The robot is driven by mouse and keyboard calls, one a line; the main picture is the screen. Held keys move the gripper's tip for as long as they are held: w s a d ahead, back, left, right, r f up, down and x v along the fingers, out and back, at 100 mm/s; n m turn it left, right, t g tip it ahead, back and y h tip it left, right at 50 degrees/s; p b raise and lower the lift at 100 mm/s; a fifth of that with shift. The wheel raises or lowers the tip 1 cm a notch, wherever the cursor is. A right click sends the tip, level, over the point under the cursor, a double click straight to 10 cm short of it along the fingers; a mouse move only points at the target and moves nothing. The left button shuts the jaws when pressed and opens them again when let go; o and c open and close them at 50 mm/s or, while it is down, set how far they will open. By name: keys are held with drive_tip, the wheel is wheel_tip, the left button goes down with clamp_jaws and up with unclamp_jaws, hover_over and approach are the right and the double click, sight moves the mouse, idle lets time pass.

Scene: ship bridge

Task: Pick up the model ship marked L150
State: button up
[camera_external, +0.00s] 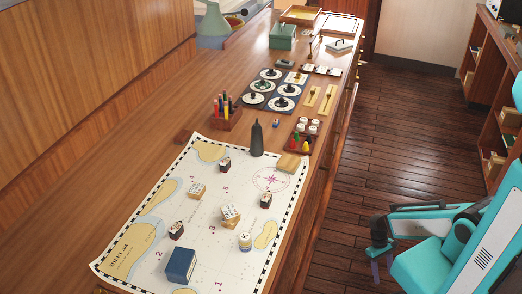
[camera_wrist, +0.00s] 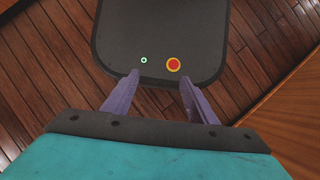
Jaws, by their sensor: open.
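Several small model pieces stand on a sea chart (camera_external: 205,240) on the long wooden counter in the external view. Dark blocks with pale tops stand at the chart's upper middle (camera_external: 225,165), right (camera_external: 266,201) and lower left (camera_external: 177,230). The marks are too small to read, so I cannot tell which piece is L150. My gripper (camera_external: 381,268) is off the counter's right side, over the floor. In the wrist view my gripper (camera_wrist: 160,78) has its purple fingers apart and nothing between them.
A pen holder (camera_external: 223,112) and a tray of small pieces (camera_external: 303,134) stand behind. Wooden floor (camera_external: 420,130) lies right of the counter.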

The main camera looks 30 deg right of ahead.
drive_tip(key=shift+o, duration=1.1)
drive_tip(key=shift+w, duration=0.1)
